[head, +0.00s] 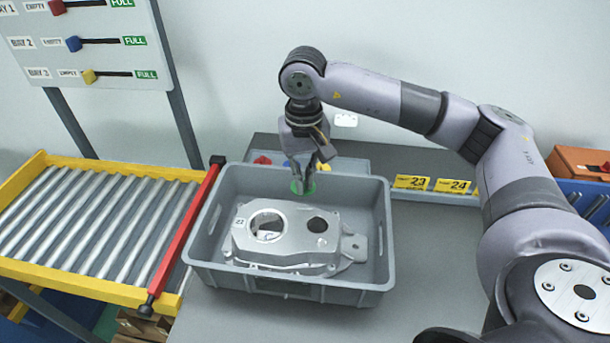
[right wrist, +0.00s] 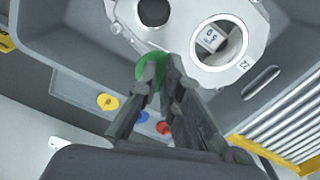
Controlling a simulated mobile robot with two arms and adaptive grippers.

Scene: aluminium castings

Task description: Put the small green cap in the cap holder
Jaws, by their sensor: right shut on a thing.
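The small green cap (head: 298,190) is held between the fingertips of my right gripper (head: 304,172), which points down over the rear part of the grey crate. In the right wrist view the green cap (right wrist: 139,70) shows beyond the fingertips (right wrist: 160,72), which partly cover it. The cap holder appears to be the grey tray (head: 352,165) behind the crate. It bears a red cap (right wrist: 163,128), a blue cap (right wrist: 143,117) and a yellow cap (right wrist: 107,101). The crate's back wall hides part of it in the head view. My left gripper is not in view.
The grey crate (head: 375,215) holds an aluminium casting (head: 285,245) with two round openings. A roller conveyor (head: 90,215) with a red bar (head: 185,230) stands left. Yellow number labels (head: 412,183) and an orange box (head: 580,162) are at right. A slider board (head: 90,45) hangs upper left.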

